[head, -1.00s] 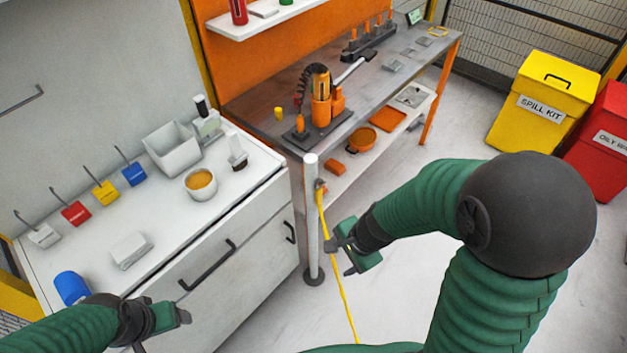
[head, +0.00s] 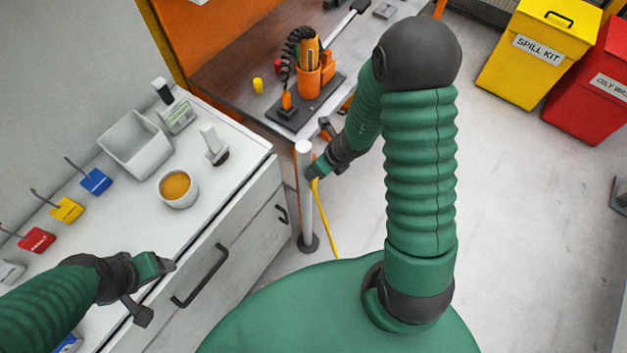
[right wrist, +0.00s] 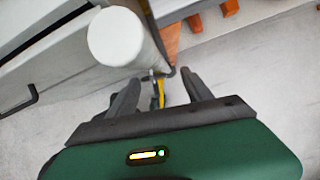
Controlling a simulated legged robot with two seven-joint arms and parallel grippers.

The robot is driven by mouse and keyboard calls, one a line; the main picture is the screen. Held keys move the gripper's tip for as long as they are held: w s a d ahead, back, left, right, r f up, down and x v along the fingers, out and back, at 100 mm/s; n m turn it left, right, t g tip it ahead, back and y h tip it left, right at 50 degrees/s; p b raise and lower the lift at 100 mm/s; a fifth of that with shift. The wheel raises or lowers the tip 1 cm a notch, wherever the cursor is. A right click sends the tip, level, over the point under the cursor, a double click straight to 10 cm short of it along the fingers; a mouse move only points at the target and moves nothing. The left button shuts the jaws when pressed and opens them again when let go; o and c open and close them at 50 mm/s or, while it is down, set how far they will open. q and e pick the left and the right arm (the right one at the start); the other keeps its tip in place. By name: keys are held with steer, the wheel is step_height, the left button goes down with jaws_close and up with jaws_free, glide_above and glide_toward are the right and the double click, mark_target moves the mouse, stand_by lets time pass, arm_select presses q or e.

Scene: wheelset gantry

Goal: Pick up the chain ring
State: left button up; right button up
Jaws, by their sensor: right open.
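A yellow chain (head: 325,215) hangs beside the white post (head: 306,205) and runs down toward the floor. Its upper end is hidden behind my right gripper (head: 319,150) in the head view. In the right wrist view the chain (right wrist: 158,92) shows between the two fingers of my right gripper (right wrist: 160,82), just beyond the tips, beside the post's round top (right wrist: 116,36). I cannot make out the ring itself. The right fingers are open and close to the post. My left gripper (head: 156,292) is open and empty over the white counter's front edge.
The white counter (head: 235,150) holds a bin (head: 136,143), a bowl (head: 177,188) and colored tags. A workbench (head: 225,75) with an orange tool (head: 308,75) stands behind the post. Yellow (head: 537,55) and red (head: 602,110) bins stand right. Floor is clear at right.

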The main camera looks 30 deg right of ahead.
steer(key=f, duration=0.1)
steer(key=f+b, duration=0.1)
steer(key=f, duration=0.1)
steer(key=shift+a+f, duration=0.3)
steer(key=shift+a, duration=0.05)
steer(key=shift+w+a, duration=0.3)
steer(key=shift+a, duration=0.1)
steer(key=shift+c, duration=0.2)
steer(key=shift+d, duration=0.35)
steer(key=c, duration=1)
steer(key=shift+s+f, duration=0.1)
steer(key=shift+c, duration=1)
jaws_close()
